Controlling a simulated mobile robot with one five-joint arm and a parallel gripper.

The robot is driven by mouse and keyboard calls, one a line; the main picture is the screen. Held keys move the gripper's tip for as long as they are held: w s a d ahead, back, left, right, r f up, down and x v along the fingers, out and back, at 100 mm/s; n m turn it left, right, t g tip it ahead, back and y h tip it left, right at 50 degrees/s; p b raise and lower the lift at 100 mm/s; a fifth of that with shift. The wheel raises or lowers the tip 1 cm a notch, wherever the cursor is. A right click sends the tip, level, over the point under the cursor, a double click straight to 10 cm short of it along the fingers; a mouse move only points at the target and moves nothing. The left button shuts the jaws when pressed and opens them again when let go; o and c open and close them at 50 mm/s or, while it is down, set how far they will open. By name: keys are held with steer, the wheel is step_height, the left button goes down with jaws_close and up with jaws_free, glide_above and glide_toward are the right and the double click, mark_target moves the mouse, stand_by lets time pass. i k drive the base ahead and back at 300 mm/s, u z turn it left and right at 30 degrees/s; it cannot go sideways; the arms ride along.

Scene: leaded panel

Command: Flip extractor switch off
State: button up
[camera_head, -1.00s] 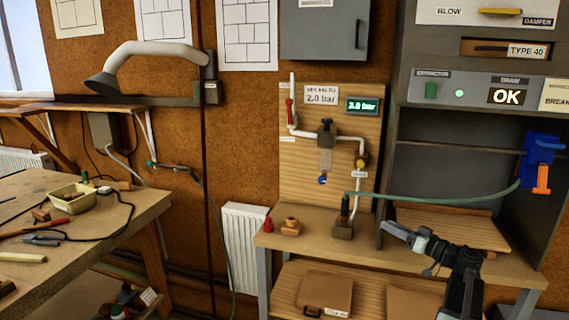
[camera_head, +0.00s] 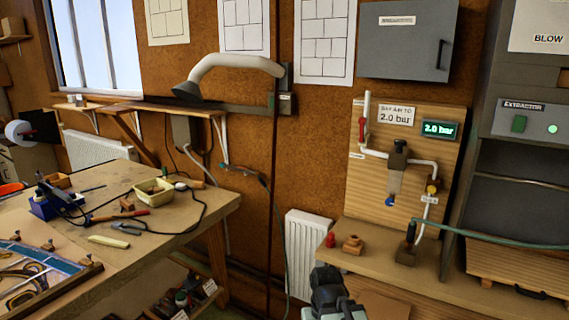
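The extractor switch (camera_head: 519,124) is a green rocker on the grey panel at the right, under a label reading EXTRACTOR. A round green light (camera_head: 553,129) glows just right of it. Part of my arm, dark with grey pieces, shows at the bottom centre, in front of the bench and far below and left of the switch. My gripper's fingers cannot be made out, so its opening is unclear. Nothing of mine touches the switch.
The bench (camera_head: 460,257) under the pressure board (camera_head: 368,185) bears small red and wooden items. A green hose (camera_head: 480,239) runs right from it. A cluttered worktable (camera_head: 185,222) stands at left. A white radiator (camera_head: 305,240) is behind my arm.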

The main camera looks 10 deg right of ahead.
mark_target(519, 122)
steer(key=z, duration=1.25)
steer(key=i, duration=0.45)
steer(key=z, duration=0.95)
